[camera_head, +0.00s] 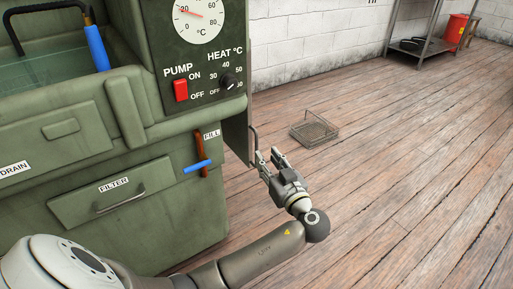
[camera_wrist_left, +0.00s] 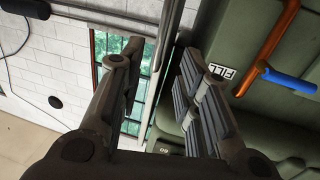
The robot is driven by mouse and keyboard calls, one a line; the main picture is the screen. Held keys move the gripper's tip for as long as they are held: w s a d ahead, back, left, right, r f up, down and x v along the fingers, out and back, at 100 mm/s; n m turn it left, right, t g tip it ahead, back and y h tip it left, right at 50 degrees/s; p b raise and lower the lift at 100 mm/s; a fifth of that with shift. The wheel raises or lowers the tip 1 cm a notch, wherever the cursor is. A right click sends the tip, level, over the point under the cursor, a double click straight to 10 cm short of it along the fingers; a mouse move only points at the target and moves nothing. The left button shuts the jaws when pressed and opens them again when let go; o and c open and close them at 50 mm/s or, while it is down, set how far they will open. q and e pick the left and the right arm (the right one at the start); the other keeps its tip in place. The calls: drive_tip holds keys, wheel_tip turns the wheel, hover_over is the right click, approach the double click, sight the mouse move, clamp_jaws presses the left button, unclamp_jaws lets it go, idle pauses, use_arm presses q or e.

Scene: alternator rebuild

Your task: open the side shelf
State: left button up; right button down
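The side shelf appears as a green panel (camera_head: 236,133) hanging folded down along the right side of the green washer cabinet. A thin grey bar (camera_head: 254,136) sticks out at its outer side. My left gripper (camera_head: 268,155) is just right of this bar, its fingers pointing toward it. In the left wrist view the two fingers of my left gripper (camera_wrist_left: 162,75) are spread apart, and a long thin edge or bar (camera_wrist_left: 165,50) runs through the gap. I cannot tell whether a finger touches it. My right gripper is not in view.
The cabinet front has a filter drawer (camera_head: 121,197), a red pipe with a blue fill lever (camera_head: 197,166), a red pump switch (camera_head: 180,90) and a heat knob (camera_head: 228,81). A wire basket (camera_head: 314,131) lies on the floor beyond my gripper.

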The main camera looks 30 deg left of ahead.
sight(257, 144)
use_arm(q)
drive_tip(key=b+x, duration=0.2)
drive_tip(key=x, duration=0.6)
drive_tip(key=shift+w+a, duration=0.2)
drive_tip(key=shift+a, duration=0.1)
clamp_jaws()
